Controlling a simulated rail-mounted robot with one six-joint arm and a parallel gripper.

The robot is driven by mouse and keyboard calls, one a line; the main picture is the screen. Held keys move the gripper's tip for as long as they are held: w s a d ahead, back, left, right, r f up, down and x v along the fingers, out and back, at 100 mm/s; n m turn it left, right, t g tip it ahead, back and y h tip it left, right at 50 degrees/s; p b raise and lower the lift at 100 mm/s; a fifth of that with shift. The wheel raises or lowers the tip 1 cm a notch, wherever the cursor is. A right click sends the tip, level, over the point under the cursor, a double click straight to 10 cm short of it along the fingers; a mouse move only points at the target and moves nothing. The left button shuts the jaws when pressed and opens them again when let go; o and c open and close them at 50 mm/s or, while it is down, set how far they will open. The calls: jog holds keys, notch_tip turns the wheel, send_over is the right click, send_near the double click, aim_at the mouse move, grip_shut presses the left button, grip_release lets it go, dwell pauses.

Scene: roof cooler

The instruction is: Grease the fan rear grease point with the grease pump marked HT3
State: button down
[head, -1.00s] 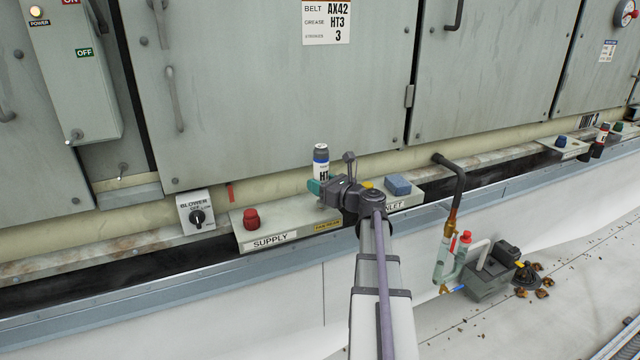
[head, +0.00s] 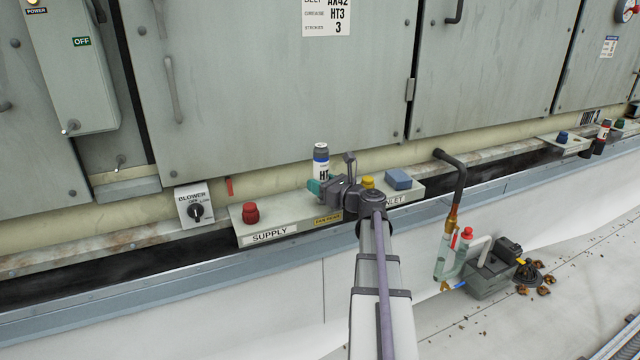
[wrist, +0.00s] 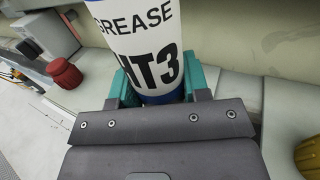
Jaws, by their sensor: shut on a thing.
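The grease pump marked HT3 (head: 321,158) is a white cylinder with blue bands and a grey top. My gripper (head: 322,186) is shut on its lower part and holds it upright over the labelled shelf. In the wrist view, the pump (wrist: 140,45) stands between the teal finger pads. Its bottom end is hidden by my gripper. A small yellow FAN REAR tag (head: 328,219) is on the shelf's front edge, below my gripper. I cannot make out the grease point itself there. A yellow cap (head: 368,181) shows just right of my gripper, partly behind it.
A blower switch (head: 195,206) is at left. A bent black pipe (head: 455,175) and a pump box (head: 490,278) stand at right.

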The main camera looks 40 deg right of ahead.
aim_at(321, 159)
notch_tip(321, 159, up, 8)
jog(key=p, duration=0.8)
jog(key=shift+f, duration=0.25)
jog(key=shift+d, duration=0.1)
dwell(0.3)
